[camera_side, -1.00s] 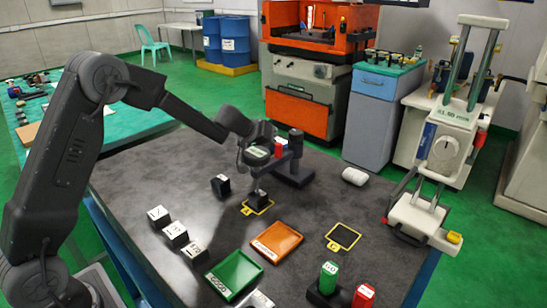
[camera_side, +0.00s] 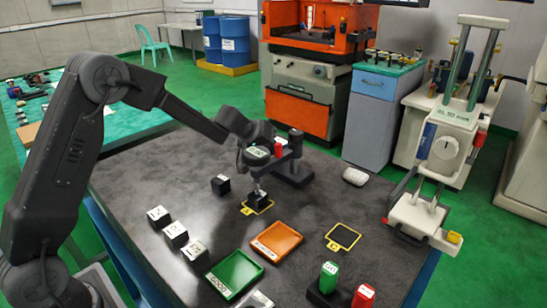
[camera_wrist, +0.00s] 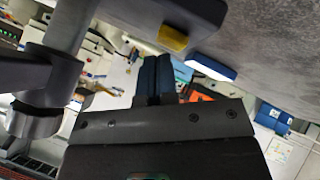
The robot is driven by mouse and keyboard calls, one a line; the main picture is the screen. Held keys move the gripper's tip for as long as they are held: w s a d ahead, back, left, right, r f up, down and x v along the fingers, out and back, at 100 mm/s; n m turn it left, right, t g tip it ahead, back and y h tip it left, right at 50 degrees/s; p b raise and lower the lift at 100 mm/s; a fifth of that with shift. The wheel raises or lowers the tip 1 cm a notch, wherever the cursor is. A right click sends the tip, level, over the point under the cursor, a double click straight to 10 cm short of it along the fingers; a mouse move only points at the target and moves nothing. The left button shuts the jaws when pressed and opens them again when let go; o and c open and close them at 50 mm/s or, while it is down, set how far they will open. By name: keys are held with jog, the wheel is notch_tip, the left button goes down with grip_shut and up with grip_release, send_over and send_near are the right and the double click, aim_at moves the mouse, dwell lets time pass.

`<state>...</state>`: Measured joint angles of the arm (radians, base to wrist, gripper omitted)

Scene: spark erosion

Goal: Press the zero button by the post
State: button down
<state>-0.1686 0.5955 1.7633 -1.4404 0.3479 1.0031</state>
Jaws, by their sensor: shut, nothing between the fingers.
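The gauge stand's dark post (camera_side: 297,146) rises from a dark base (camera_side: 294,175) on the table's far side. In the wrist view the post (camera_wrist: 62,28) is at left, and a yellow button-like piece (camera_wrist: 172,38) sits on a dark slab, probably the stand's base. I cannot confirm that it is the zero button. My gripper (camera_wrist: 153,62) has its fingers together and empty, apart in the picture from the yellow piece. In the side view its fingertips are hard to make out by the gauge.
A green tray (camera_side: 234,274) and an orange tray (camera_side: 277,241) lie in front, with several dark, white-topped blocks (camera_side: 176,235) to their left. A yellow-framed pad (camera_side: 342,237) and a white rounded object (camera_side: 355,176) lie right.

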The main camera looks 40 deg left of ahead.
jog(key=shift+r, duration=3.05)
